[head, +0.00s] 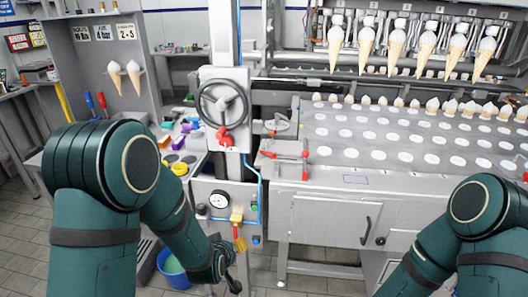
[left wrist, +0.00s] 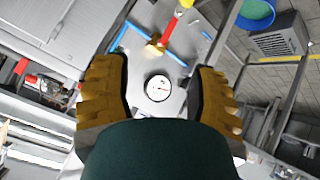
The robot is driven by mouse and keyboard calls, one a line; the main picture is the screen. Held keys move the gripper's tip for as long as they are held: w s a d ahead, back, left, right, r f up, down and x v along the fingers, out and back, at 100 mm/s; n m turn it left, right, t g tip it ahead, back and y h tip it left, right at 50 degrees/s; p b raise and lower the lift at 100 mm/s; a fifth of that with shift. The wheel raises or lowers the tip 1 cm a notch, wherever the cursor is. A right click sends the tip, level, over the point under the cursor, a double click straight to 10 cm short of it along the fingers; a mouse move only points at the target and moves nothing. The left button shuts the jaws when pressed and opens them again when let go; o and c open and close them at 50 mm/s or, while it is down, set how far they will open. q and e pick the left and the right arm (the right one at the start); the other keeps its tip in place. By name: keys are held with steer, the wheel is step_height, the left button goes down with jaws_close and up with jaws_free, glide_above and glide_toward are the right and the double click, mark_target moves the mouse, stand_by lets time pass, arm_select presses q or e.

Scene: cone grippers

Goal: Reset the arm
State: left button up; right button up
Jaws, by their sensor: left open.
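My left arm (head: 100,190) comes in from the left in the head view, with its elbow raised and its forearm pointing down towards the machine's lower front. My left gripper (head: 236,284) is small and dark at the bottom of the head view, below a yellow and red valve handle (head: 238,232). In the left wrist view my left gripper (left wrist: 158,95) has its yellow-padded fingers wide apart with nothing held. A round gauge (left wrist: 158,88) shows beyond them, in the gap. My right arm (head: 470,225) is bent at the lower right. Its gripper is out of view.
A cone machine with a perforated plate (head: 400,135) fills the centre and right. A handwheel (head: 222,102) and red lever (head: 290,157) stand at its left. A blue bucket (head: 173,268) is on the floor near my left forearm. Tiled floor is open at the lower left.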

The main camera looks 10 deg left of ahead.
arm_select(q)
steer(key=s+d+f+m+g+h, duration=0.1)
steer(key=s+f+g, duration=0.3)
steer(key=s, duration=0.5)
steer(key=s+d+f+m+g+h, duration=0.2)
steer(key=s+d+f+g, duration=0.2)
steer(key=s+f, duration=0.5)
steer(key=shift+s+d+f+m, duration=0.2)
steer(key=shift+s+d+m, duration=0.1)
steer(key=shift+s, duration=0.25)
steer(key=shift+c, duration=1)
steer(key=shift+w, duration=0.1)
